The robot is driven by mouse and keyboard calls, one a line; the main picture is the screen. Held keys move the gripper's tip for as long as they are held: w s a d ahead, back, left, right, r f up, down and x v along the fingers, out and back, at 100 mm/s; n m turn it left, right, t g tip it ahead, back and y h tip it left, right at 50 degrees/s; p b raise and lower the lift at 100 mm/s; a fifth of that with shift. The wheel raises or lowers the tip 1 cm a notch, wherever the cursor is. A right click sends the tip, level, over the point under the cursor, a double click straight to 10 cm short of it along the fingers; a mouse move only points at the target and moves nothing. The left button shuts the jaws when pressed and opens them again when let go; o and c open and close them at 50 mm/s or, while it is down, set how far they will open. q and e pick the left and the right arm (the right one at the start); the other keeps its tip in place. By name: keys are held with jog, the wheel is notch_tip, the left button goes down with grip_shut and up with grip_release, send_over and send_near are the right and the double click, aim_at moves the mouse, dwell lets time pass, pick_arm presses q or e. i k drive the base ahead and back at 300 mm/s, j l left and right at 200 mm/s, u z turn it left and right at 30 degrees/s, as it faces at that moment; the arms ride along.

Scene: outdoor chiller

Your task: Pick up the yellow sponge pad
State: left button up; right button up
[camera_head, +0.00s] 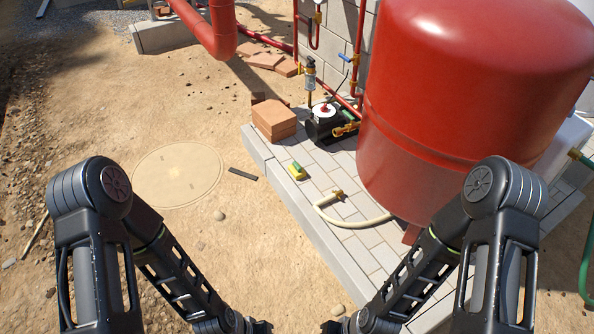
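The yellow sponge pad (297,172) is small, with a green layer on it. It lies on the grey paved slab (330,186) near its left edge, left of the big red tank. My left gripper (262,327) and my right gripper (331,327) are only just in view at the bottom edge, well below and apart from the sponge. The frame cuts them off, so their fingers cannot be made out.
The large red tank (465,85) stands on the slab's right. A cream hose (350,222) curves in front of it. A black pump (322,122) and orange bricks (274,118) stand behind the sponge. Sandy ground with a round cover (178,172) is open on the left.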

aim_at(298, 173)
jog(key=i+j+u, duration=0.2)
jog(key=i, duration=1.2)
jog(key=i+j+u, duration=0.25)
jog(key=i, duration=1.15)
